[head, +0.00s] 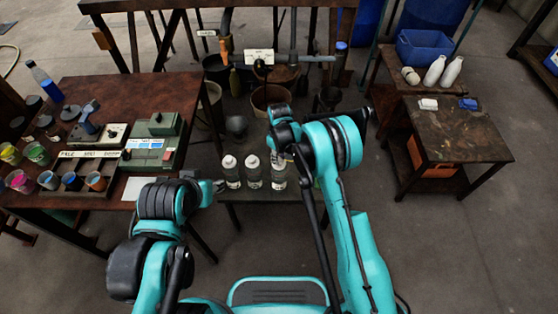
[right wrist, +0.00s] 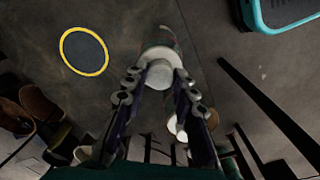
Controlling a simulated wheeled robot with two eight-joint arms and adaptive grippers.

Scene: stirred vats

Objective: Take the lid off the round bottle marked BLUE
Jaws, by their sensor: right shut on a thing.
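Three clear bottles with pale lids stand in a row at the middle of the head view: a left one (head: 231,172), a middle one (head: 253,172) and a right one (head: 279,177). Their labels are too small to read, so I cannot tell which is marked BLUE. My right gripper (head: 281,150) is over the right bottle and hides part of its top. In the right wrist view my right gripper (right wrist: 160,90) is shut on a white lid (right wrist: 160,74), with a pale bottle behind it. My left gripper (head: 218,186) is beside the left bottle; its jaws are unclear.
A brown table (head: 110,92) at left holds cups, a green device (head: 155,140) and labelled racks. Buckets stand behind the bottles. At right, a low table (head: 455,135) holds small items, and a blue crate (head: 424,50) stands behind with white bottles. Open floor lies at right.

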